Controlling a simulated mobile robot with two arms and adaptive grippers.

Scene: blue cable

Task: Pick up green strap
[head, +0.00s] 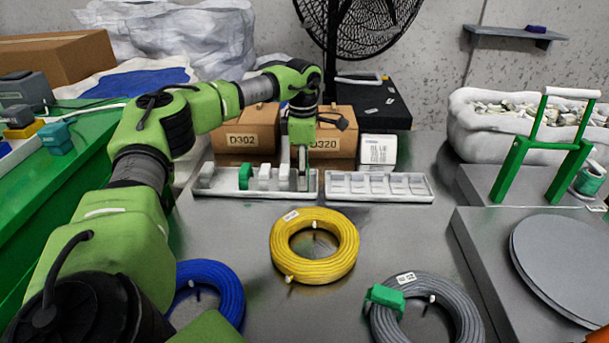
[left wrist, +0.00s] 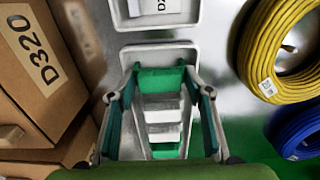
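My left gripper (head: 303,186) points down at the right end of the left white tray (head: 212,190). In the left wrist view, a green strap (left wrist: 160,79) spans the space between the fingertips of my left gripper (left wrist: 162,74). I cannot tell whether the fingers press on it. The head view hides this strap behind the gripper. Another green strap (head: 245,176) stands at the tray's left part and also shows lower in the left wrist view (left wrist: 165,151). White straps (head: 265,175) stand between them. A green strap (head: 384,297) sits on the grey cable coil (head: 462,310). My right gripper is not in view.
An empty-looking white tray (head: 380,196) lies to the right. Cardboard boxes (head: 250,138) stand close behind the trays. Yellow (head: 340,243) and blue (head: 225,285) cable coils lie in front. A green-handled frame (head: 512,170) stands at the right.

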